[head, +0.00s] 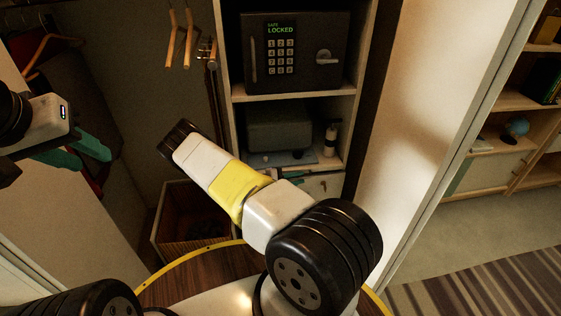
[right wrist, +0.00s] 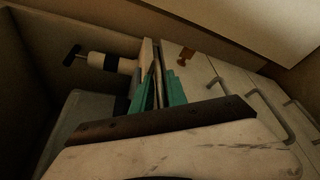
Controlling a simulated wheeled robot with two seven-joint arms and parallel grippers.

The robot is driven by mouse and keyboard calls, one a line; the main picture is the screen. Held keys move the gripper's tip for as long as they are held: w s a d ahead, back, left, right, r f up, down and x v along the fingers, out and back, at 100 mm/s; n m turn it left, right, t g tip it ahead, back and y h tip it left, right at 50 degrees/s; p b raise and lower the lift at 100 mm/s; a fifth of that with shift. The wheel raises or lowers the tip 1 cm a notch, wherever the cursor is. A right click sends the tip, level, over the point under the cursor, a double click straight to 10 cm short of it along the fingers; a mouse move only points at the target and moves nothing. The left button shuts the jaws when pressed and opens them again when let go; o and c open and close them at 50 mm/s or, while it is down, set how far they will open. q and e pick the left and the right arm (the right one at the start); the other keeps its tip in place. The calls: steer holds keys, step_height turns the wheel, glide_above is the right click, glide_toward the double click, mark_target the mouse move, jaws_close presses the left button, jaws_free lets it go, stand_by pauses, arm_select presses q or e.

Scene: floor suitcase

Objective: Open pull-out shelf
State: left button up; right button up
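The pull-out shelf, as far as I can tell, is the pale board (head: 328,164) under the grey box in the open cabinet. In the right wrist view its front edge (right wrist: 148,54) runs between the teal fingers of my right gripper (right wrist: 160,90). One finger is on the bottle side, the other on the drawer side. Whether they press on the edge I cannot tell. In the head view my right gripper (head: 290,173) is mostly hidden behind its arm. My left gripper (head: 80,152) has its teal fingers spread and empty, at the left by the clothes.
A locked safe (head: 295,55) stands above the grey box (head: 280,127). A bottle (head: 331,138) stands at the board's right. A drawer (head: 325,186) with a handle lies below. A basket (head: 190,225) is on the floor at left, and a door panel (head: 430,100) flanks the right.

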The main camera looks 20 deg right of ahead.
jaws_close()
stand_by(1.4)
